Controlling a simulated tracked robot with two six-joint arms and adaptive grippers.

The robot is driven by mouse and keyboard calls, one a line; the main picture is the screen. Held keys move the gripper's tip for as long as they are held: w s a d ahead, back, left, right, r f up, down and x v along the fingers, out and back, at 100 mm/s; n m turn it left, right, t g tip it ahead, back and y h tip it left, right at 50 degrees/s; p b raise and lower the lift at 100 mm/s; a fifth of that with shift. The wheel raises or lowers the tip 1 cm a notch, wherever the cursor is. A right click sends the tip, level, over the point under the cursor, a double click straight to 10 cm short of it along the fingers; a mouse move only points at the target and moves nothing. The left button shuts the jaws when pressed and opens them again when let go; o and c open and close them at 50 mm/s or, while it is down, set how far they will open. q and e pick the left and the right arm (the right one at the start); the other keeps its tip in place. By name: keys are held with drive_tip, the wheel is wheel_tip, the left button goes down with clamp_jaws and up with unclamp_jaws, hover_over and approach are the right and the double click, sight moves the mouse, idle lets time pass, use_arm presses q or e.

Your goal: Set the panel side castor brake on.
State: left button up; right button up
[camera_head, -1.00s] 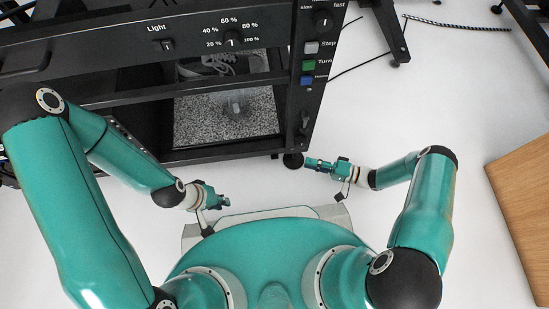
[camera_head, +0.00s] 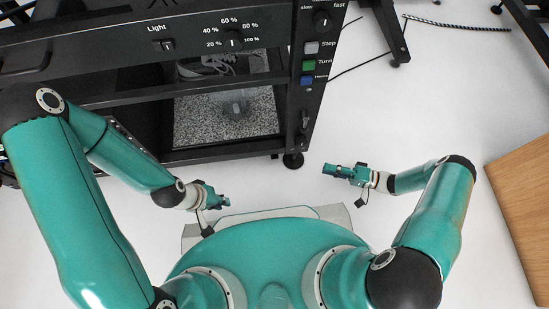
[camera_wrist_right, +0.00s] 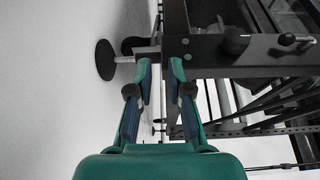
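The panel-side castor (camera_head: 293,160) is a small black round shape under the machine's front right corner, below the control panel (camera_head: 313,60) in the head view. In the right wrist view a black disc on a short stem (camera_wrist_right: 105,60) shows beyond the fingertips, to the left, with a second dark round part behind it. I cannot make out the brake lever or its position. My right gripper (camera_head: 328,170) is right of the castor, apart from it. In the right wrist view its fingertips (camera_wrist_right: 160,63) stand apart with nothing held. My left gripper (camera_head: 224,201) is in front of the machine, its opening unclear.
The black-framed machine (camera_head: 220,154) fills the upper left, with a speckled turntable area inside. A black stand leg (camera_head: 392,45) and a cable are at the upper right. A wooden surface (camera_head: 525,180) is at the right edge. White floor between is free.

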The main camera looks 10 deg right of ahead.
drive_tip(key=shift+d, duration=0.1)
idle(0.3)
drive_tip(key=v, duration=1.2)
